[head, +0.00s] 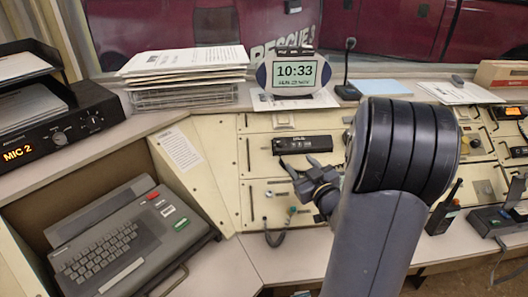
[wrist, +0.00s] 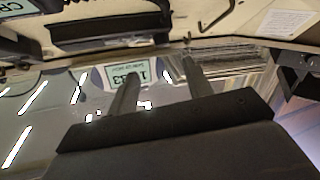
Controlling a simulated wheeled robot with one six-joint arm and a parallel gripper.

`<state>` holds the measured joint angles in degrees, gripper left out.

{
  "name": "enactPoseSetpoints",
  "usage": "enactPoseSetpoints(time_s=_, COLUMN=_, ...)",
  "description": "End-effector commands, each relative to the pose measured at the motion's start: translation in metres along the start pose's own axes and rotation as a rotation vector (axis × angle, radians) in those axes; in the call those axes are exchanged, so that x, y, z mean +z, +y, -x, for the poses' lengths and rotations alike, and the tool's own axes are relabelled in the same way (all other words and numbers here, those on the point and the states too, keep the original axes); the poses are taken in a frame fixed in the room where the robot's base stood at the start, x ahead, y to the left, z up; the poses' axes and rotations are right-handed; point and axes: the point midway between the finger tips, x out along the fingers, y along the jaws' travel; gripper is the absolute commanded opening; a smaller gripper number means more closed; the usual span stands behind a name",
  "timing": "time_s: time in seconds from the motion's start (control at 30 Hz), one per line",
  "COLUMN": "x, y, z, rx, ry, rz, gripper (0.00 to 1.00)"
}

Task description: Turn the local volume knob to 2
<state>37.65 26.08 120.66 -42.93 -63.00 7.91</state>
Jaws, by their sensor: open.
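The console panel (head: 243,190) is cream with dark modules, small knobs and sockets. I cannot make out which control is the local volume knob, and no scale or number can be read. My gripper (head: 297,170) is in front of the panel, just below a dark radio module (head: 302,144). In the wrist view my gripper (wrist: 160,68) has its two fingers apart with nothing between them. My arm hides part of the panel to the right.
A clock (head: 294,73) reading 10:33 and a desk microphone (head: 347,88) stand on the upper shelf. A paper stack (head: 185,68) is left of them. A keyboard unit (head: 120,240) sits lower left. A handheld radio (head: 443,212) stands at right. The worktop (head: 225,270) is clear.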

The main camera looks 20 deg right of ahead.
Motion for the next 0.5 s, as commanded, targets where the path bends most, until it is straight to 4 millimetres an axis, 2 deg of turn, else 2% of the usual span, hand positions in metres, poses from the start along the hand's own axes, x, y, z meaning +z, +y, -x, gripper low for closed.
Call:
enactPoseSetpoints(time_s=0.17, x=0.000, y=0.001, z=-0.006, rx=-0.009, ry=0.026, rz=-0.002, gripper=0.48)
enactPoseSetpoints(time_s=0.27, x=-0.001, y=0.000, z=-0.020, rx=-0.010, ry=0.026, rz=-0.002, gripper=0.48)
enactPoseSetpoints(time_s=0.5, x=-0.003, y=0.000, z=-0.067, rx=-0.011, ry=0.025, rz=-0.002, gripper=0.48)
